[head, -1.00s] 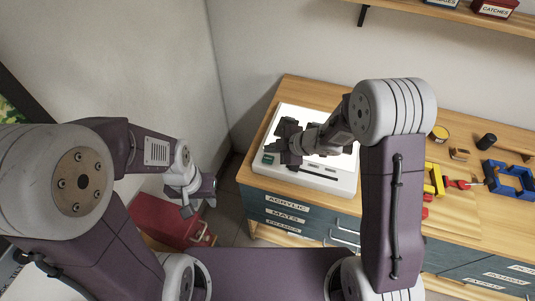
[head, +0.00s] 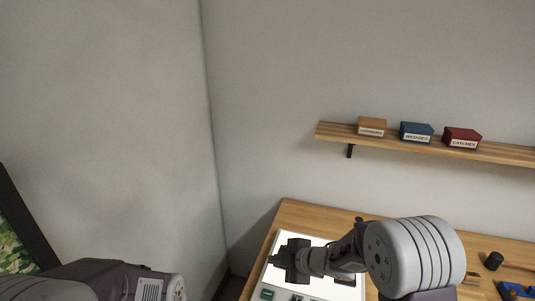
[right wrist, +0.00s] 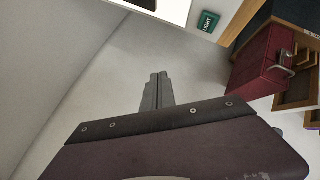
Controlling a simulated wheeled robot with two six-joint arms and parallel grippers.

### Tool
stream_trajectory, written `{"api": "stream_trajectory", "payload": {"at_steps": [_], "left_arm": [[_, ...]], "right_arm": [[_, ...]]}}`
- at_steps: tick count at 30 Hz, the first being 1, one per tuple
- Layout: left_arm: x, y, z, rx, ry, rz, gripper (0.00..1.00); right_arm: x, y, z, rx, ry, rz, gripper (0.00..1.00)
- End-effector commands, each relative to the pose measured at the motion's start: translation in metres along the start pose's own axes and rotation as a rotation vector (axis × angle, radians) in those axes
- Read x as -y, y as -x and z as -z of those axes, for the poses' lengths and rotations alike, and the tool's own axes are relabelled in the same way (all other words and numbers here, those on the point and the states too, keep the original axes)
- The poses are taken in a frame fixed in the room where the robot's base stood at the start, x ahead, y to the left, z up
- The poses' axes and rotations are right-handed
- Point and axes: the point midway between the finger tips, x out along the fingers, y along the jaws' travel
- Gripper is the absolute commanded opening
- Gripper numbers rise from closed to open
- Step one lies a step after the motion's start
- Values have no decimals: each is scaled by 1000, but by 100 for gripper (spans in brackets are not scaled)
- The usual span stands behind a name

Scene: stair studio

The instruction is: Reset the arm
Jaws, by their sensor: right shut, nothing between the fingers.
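My right gripper (head: 276,259) is over the white light panel on the workbench in the head view, with its fingers toward the left. In the right wrist view its two grey fingers (right wrist: 157,92) are together with nothing between them, seen against the pale floor. My right arm comes up from the bottom right of the head view. Part of my left arm shows at the bottom left of the head view, but its gripper is out of the picture.
The white light panel (head: 345,291) lies on the wooden workbench (head: 310,215). A wall shelf (head: 390,137) with small labelled boxes (head: 416,132) is above. A red chest (right wrist: 262,68) shows at right in the wrist view. A dark round object (head: 493,261) stands on the bench.

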Motion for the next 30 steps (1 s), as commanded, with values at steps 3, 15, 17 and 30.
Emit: {"api": "stream_trajectory", "payload": {"at_steps": [3, 15, 17, 30], "left_arm": [[0, 0, 0, 0, 0, 0, 36], [0, 0, 0, 0, 0, 0, 36], [0, 0, 0, 0, 0, 0, 36], [0, 0, 0, 0, 0, 0, 36]], "right_arm": [[-33, 62, -36, 207, -280, -185, 0], [159, 172, -93, 845, -1505, -87, 0], [170, 176, -88, 877, -1558, -62, 0], [174, 178, -87, 895, -1575, -53, 0]]}}
